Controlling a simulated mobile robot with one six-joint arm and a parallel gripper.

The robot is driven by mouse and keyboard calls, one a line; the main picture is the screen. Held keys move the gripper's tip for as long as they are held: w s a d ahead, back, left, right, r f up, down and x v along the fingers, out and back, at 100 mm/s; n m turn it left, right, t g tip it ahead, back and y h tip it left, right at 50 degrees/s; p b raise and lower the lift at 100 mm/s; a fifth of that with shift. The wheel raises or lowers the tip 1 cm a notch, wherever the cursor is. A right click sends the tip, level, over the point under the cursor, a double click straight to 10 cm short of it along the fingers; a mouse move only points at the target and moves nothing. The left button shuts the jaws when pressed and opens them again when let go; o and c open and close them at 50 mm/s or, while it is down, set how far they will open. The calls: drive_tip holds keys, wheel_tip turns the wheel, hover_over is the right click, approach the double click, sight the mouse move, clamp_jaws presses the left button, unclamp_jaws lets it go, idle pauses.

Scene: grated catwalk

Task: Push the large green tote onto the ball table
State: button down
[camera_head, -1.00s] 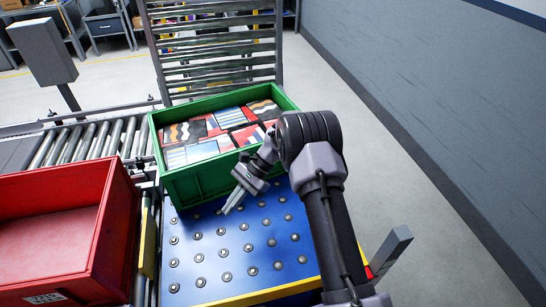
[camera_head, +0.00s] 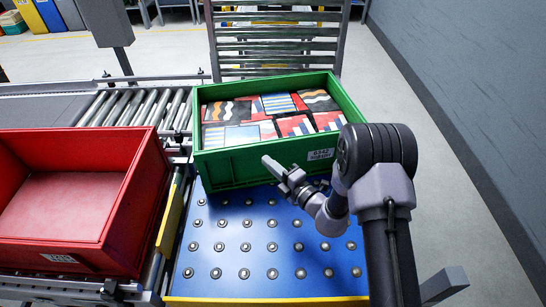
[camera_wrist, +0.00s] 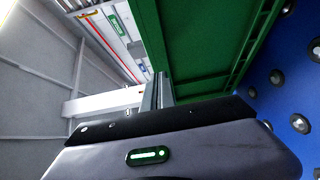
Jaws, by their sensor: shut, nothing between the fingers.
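The large green tote (camera_head: 235,170) holds several patterned boxes. It sits on the far part of the blue ball table (camera_head: 235,262), its near wall facing me with a white label at the right. My gripper (camera_head: 266,160) is shut and empty, its tip in front of the tote's near wall. I cannot tell whether it touches the wall. In the wrist view the green tote (camera_wrist: 200,40) fills the upper middle, and the closed fingers (camera_wrist: 158,92) point toward its wall. The blue ball table (camera_wrist: 285,75) shows at the right there.
A red tote (camera_head: 150,200) stands on the left, beside the ball table. A roller conveyor (camera_head: 135,110) runs left behind it. A slatted metal rack (camera_head: 275,45) stands behind the green tote. A grey wall (camera_head: 470,90) bounds the right. The near half of the ball table is clear.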

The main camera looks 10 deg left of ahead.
sight(276, 124)
drive_tip(key=shift+w+a+b, duration=0.15)
drive_tip(key=shift+w+b, duration=0.25)
drive_tip(key=shift+w, duration=1.5)
drive_tip(key=shift+w, duration=0.1)
drive_tip(key=w+a+b, duration=0.1)
drive_tip(key=w+b, duration=0.2)
drive_tip(key=w, duration=0.3)
drive_tip(key=w+a+b, duration=0.1)
drive_tip(key=w+b, duration=0.2)
drive_tip(key=w, duration=0.4)
drive_tip(key=w+a+f+b, duration=0.1)
drive_tip(key=w+b, duration=0.3)
drive_tip(key=w, duration=0.3)
drive_tip(key=shift+w+a, duration=0.25)
drive_tip(key=shift+a, duration=0.05)
drive_tip(key=shift+w+r+b, duration=0.3)
drive_tip(key=shift+w+b, duration=0.1)
drive_tip(key=shift+w, duration=0.05)
drive_tip(key=shift+r, duration=0.2)
